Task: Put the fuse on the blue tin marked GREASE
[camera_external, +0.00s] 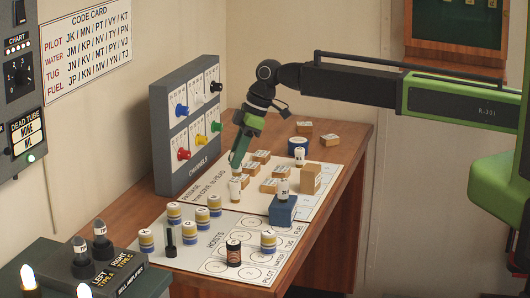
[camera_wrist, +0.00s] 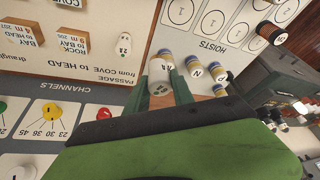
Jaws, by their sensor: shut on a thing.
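My gripper (camera_external: 236,167) points down over the passage sheet, at its panel-side edge. In the wrist view its green fingers (camera_wrist: 168,88) are shut on a pale cylinder, seemingly the fuse (camera_wrist: 161,70), with dark marks on its side. In the external view the held piece is hard to tell from the white piece at the fingertips. A round blue tin (camera_external: 297,143) with a pale top stands near the back of the table, apart from my gripper. A white numbered piece is in front of it. Its lettering is not readable.
A blue box (camera_external: 283,211) stands near the front, with a white piece above it. Wooden blocks (camera_external: 311,178) lie around the sheet. Several blue-and-yellow pots (camera_external: 174,213) and a black-and-copper cylinder (camera_external: 233,254) stand by the hoists sheet. The grey channels panel (camera_external: 177,150) rises at left.

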